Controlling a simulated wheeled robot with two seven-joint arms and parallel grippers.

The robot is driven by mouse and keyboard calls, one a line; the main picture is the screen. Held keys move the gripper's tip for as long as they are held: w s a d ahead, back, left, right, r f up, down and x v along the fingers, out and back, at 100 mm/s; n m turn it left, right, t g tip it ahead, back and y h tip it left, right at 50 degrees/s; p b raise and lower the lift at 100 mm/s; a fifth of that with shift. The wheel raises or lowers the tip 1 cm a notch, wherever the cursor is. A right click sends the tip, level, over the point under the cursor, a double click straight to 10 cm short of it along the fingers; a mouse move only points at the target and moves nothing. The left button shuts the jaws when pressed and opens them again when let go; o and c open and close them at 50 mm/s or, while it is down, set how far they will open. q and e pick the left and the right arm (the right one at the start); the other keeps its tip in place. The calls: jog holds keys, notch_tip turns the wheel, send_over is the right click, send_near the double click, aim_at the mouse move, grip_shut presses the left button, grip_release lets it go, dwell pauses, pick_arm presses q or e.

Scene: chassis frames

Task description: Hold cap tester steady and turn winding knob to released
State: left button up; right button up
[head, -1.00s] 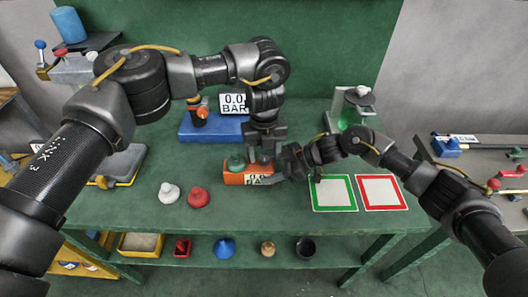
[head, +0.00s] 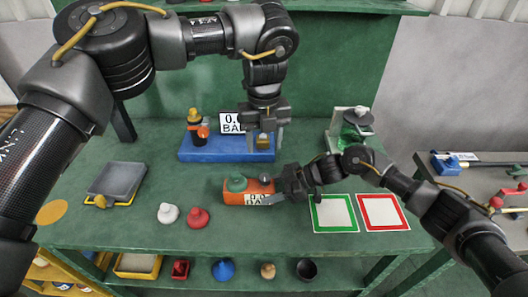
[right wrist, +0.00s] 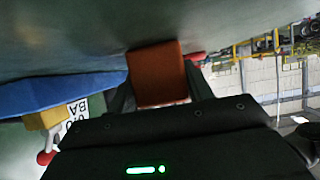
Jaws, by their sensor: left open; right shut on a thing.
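The orange cap tester (head: 233,198) lies on the green table with a "0.0" BAR display on its front. A green round piece (head: 236,184) and a smaller dark grey knob (head: 264,179) sit on its top; I cannot tell the knob's setting. My right gripper (head: 284,197) is shut on the tester's right end. The tester's orange side also shows between the fingers in the right wrist view (right wrist: 157,75). My left gripper (head: 265,143) is open, pointing down behind the tester and apart from it. A yellow block shows between its fingers in the picture.
A blue base (head: 205,151) with an orange and yellow fitting stands behind. White and red cones (head: 198,217) stand at front left, a grey tray (head: 117,181) farther left. Green- and red-framed pads (head: 382,212) lie right, with a green device (head: 355,128) behind.

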dwell(0.4)
jog(key=o, duration=0.8)
jog(key=shift+o, duration=0.2)
jog(key=v, duration=1.2)
